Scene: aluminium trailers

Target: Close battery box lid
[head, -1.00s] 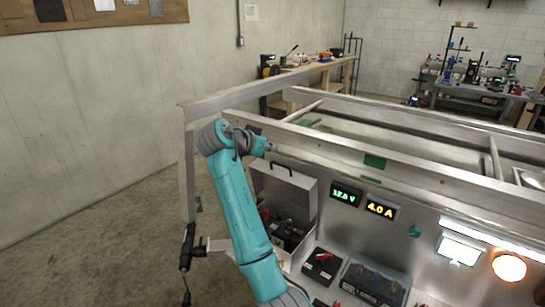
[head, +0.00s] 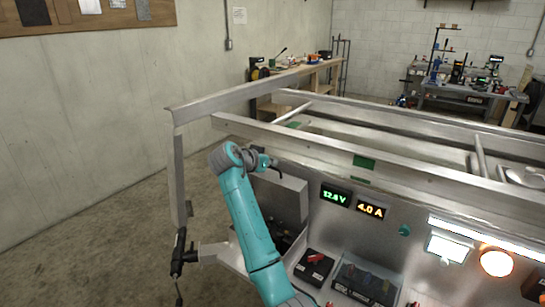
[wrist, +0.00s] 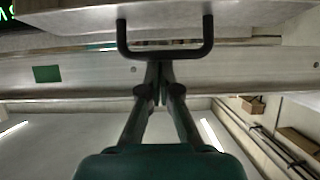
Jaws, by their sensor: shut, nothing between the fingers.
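The battery box lid (head: 285,190) is a grey metal panel standing raised at the back of the open battery box, left of the voltage display. The box interior (head: 283,238) is dark and partly hidden by my arm. In the wrist view the lid (wrist: 200,17) fills the top edge, with its black U-shaped handle (wrist: 165,53) hanging into view. My gripper (head: 271,163) is at the lid's top edge. In the wrist view my gripper (wrist: 158,70) is shut and empty, its tips overlapping the handle in the picture; I cannot tell whether they touch.
Aluminium trailer rails (head: 340,150) run just behind and above the lid. Lit displays (head: 335,195) and a bright lamp (head: 497,263) are on the panel at right. A black battery (head: 314,266) and a clear bin (head: 364,280) stand right of the box. Open floor lies at left.

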